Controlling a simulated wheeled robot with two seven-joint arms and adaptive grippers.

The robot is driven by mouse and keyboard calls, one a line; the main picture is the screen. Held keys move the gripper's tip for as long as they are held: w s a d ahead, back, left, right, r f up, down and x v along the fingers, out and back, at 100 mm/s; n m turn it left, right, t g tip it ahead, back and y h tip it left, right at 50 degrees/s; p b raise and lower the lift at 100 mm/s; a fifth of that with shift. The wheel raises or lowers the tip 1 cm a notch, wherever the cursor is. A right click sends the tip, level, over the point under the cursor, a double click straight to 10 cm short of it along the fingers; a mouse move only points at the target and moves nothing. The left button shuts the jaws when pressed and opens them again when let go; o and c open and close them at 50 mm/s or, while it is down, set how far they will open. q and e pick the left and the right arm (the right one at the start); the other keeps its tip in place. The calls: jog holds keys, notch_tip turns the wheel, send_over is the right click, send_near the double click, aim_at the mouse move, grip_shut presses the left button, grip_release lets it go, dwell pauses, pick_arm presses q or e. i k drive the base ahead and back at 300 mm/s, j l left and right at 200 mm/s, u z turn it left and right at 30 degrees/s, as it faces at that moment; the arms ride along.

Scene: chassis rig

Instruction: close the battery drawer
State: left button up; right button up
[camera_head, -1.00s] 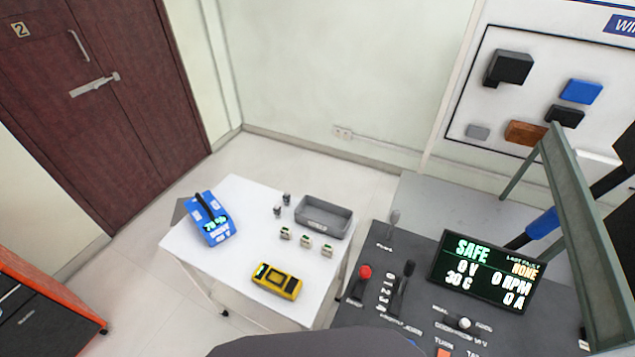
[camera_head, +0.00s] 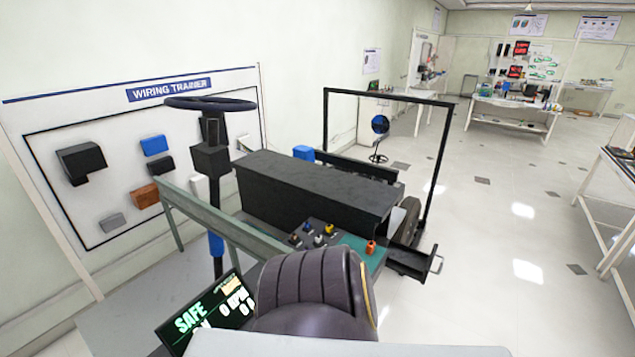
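The battery drawer (camera_head: 408,262) appears to be the black tray that sticks out from the right side of the chassis rig, near the floor. Its metal pull handle (camera_head: 437,264) stands at the outer right end. The drawer is extended. Its inner end is hidden by the rig, and I cannot make out what lies inside. Neither of my grippers shows in this view.
A long black box (camera_head: 312,190) tops the rig, beside a panel with coloured knobs (camera_head: 318,238). A dark ribbed seat-like shape (camera_head: 312,285) blocks the near middle. A black frame (camera_head: 437,175) rises behind the drawer. The floor (camera_head: 510,235) to its right is clear.

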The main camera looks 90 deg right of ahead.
aim_at(414, 263)
jog(key=k+z, duration=0.1)
jog(key=z, duration=0.4)
jog(key=k+z, duration=0.1)
jog(key=z, duration=0.4)
jog(key=l+z, duration=0.1)
jog(key=z, duration=0.4)
jog(key=k+l+z, duration=0.1)
jog(key=z, duration=0.4)
jog(key=l+z, duration=0.2)
jog(key=z, duration=0.3)
jog(key=l+z, duration=0.15)
jog(key=z, duration=0.35)
jog(key=l+z, duration=0.15)
jog(key=z, duration=0.35)
jog(key=k+l, duration=0.05)
